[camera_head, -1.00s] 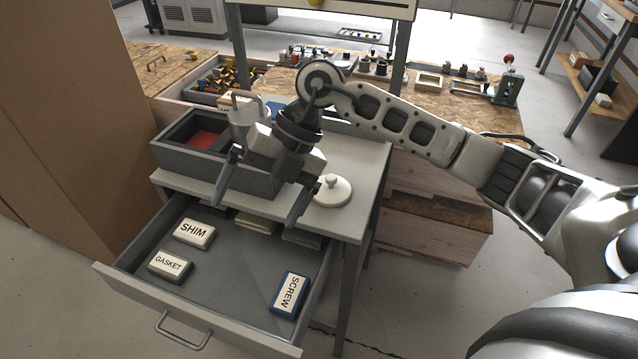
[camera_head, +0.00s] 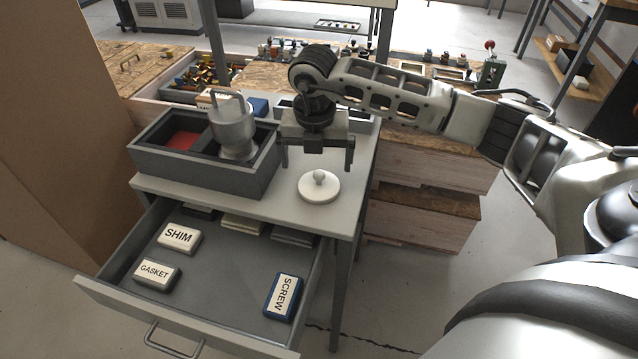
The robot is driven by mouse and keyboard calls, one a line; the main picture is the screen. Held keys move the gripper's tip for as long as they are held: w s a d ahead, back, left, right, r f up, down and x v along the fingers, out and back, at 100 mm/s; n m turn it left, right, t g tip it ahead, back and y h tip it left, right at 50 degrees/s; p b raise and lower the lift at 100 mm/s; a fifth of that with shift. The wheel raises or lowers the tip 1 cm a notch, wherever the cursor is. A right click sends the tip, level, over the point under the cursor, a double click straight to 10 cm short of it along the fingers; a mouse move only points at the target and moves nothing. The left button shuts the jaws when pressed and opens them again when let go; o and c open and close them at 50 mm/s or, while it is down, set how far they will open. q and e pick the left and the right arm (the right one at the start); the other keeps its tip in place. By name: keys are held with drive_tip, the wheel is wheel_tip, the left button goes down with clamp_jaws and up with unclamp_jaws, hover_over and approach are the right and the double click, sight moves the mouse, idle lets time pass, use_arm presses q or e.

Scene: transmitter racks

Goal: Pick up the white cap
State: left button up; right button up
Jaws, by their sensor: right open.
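The white cap (camera_head: 319,187) is a round disc with a small knob on top. It lies flat on the grey top of the drawer cabinet (camera_head: 280,207), near its right front edge. My right gripper (camera_head: 316,170) is open and empty, its fingers pointing down, just behind and above the cap. The fingers look apart from the cap. My left gripper is not in view.
A dark grey bin (camera_head: 258,177) with a red part and a metal canister (camera_head: 233,128) stands left of the cap. The open drawer (camera_head: 215,290) below holds labelled boxes marked SHIM (camera_head: 179,238), GASKET (camera_head: 157,273) and SCREW (camera_head: 283,296). A wooden workbench (camera_head: 440,145) is behind.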

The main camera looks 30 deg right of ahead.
sight(319, 173)
drive_tip(key=shift+w+d+f+p, duration=0.1)
drive_tip(key=shift+d+f+p, duration=0.15)
drive_tip(key=shift+f, duration=1.1)
drive_tip(key=shift+w+d+f+p, duration=0.1)
drive_tip(key=shift+d+f+p, duration=0.1)
drive_tip(key=shift+f, duration=1.1)
drive_tip(key=c, duration=1)
